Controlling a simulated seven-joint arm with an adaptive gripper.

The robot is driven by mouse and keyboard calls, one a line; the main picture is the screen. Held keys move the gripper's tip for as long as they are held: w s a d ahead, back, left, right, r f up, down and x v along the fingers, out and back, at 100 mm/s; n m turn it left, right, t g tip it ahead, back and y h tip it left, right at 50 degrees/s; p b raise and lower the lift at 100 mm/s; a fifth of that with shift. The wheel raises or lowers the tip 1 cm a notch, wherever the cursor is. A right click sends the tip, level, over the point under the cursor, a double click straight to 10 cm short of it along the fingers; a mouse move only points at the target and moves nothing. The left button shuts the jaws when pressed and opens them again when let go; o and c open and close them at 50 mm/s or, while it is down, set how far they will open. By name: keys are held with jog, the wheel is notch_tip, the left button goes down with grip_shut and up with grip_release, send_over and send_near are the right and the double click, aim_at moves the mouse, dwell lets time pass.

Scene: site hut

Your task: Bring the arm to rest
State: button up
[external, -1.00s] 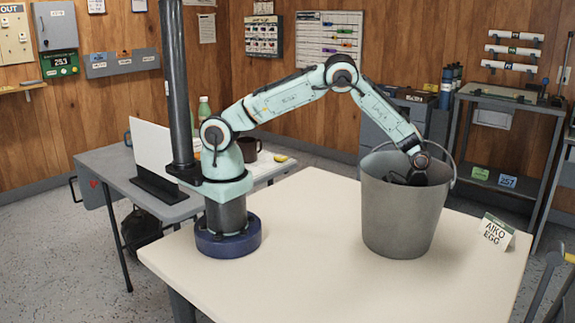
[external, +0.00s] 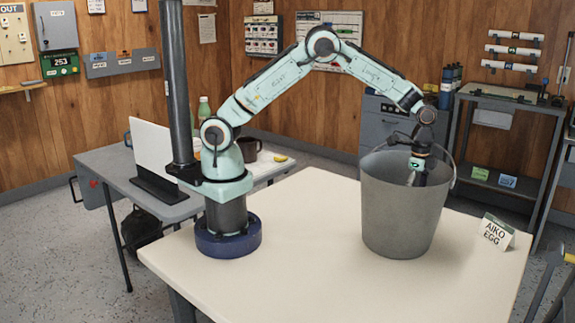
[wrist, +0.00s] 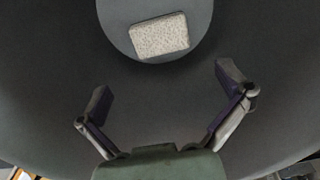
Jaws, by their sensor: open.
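My gripper (external: 418,172) points down into the mouth of a grey bucket (external: 402,222) on the cream table. In the wrist view my gripper (wrist: 168,95) has its two fingers spread wide with nothing between them. A speckled, pale rectangular block (wrist: 159,35) lies on the round bottom of the bucket, apart from the fingers. The bucket wall hides the block and my fingertips in the external view.
The bucket's thin wire handle rests at its right rim. A folded white card (external: 497,232) stands right of the bucket. The cream table (external: 300,275) is clear between my base and the bucket. A grey side table (external: 105,165) stands behind left.

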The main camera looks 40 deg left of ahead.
jog(key=shift+r, duration=0.95)
jog(key=w+a+r+n+t+h, duration=0.1)
jog(key=a+r+n, duration=0.4)
jog(key=a+r, duration=0.5)
jog(key=w+a+r+n+t+h, duration=0.15)
jog(key=a+r+n, duration=0.5)
jog(key=a, duration=0.75)
jog(key=s+a+n+t+y, duration=0.3)
jog(key=s+a+n, duration=0.3)
jog(key=s+a, duration=0.5)
jog(key=s+a+f+n+g, duration=0.1)
jog(key=s+a+f+g, duration=0.1)
jog(key=s+f+g, duration=0.3)
jog(key=shift+s+a+f+n, duration=0.2)
jog(key=shift+s+a+n, duration=0.1)
jog(key=shift+s+n, duration=0.05)
jog(key=shift+g, duration=0.25)
